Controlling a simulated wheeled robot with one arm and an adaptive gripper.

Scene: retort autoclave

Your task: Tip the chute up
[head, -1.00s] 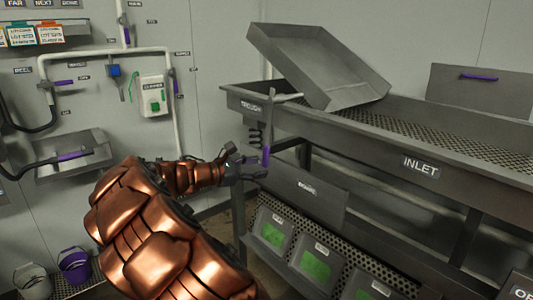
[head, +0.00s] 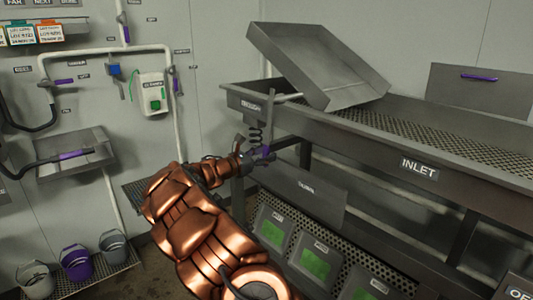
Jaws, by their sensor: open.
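The chute (head: 318,65) is a grey metal tray, tilted, at the left end of the long trough (head: 370,130) marked INLET.
A grey panel (head: 300,190) hangs below the trough, with green-windowed bins (head: 272,232) under it. A wall sink (head: 75,160) and several buckets (head: 76,262) are at left. A grey plate with a purple handle (head: 479,77) stands at back right.

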